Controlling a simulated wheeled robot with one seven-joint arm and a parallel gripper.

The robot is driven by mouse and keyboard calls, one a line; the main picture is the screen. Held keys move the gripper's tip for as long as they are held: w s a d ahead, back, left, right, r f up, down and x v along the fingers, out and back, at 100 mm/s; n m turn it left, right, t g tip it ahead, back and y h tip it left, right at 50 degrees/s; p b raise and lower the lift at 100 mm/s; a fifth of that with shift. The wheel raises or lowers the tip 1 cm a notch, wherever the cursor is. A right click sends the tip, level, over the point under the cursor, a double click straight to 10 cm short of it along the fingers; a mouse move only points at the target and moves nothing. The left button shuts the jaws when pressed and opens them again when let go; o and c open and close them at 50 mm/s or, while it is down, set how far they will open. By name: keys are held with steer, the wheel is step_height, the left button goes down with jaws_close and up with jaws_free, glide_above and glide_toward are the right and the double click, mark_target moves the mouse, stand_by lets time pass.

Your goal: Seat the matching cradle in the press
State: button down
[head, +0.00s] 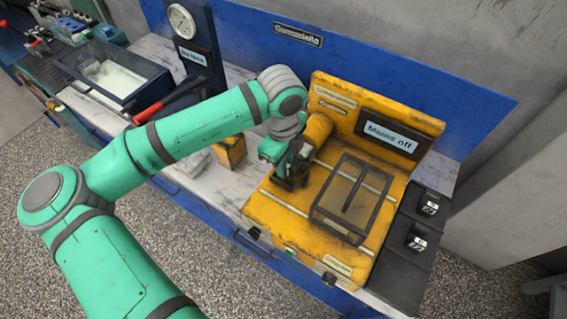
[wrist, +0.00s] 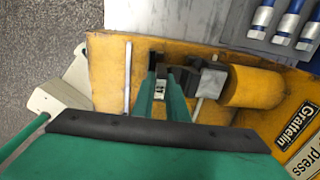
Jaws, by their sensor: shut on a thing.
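The yellow press (head: 268,212) stands on the bench, with a yellow cylinder (head: 318,128) at its back left. The cylinder also shows in the wrist view (wrist: 255,87), with a grey metal end piece (wrist: 211,80) facing my gripper. My gripper (wrist: 165,80) is shut on a small dark piece with a white label (wrist: 160,88), which looks like a cradle. It is over the press bed, just in front of the ram end. Contact with the bed or ram is unclear. Two black cradles with white labels (head: 430,204) (head: 417,241) sit right of the press.
A dark-framed clear guard (head: 352,197) covers the right of the press bed. The display (head: 392,138) reads "Misura off". A yellow block (head: 231,152) stands left of the press. A red-handled tool (head: 160,101) and a gauge stand (head: 195,50) are farther left. Blue-and-silver tools (wrist: 262,18) lie beyond.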

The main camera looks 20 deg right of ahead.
steer(key=shift+f, duration=1.4)
stand_by(0.9)
steer(key=c, duration=1.7)
jaws_free()
steer(key=shift+o, duration=0.2)
steer(key=r, duration=1)
steer(key=shift+s+a+r, duration=0.15)
steer(key=shift+a+r, duration=0.05)
steer(key=shift+r, duration=0.2)
steer(key=shift+a, duration=0.1)
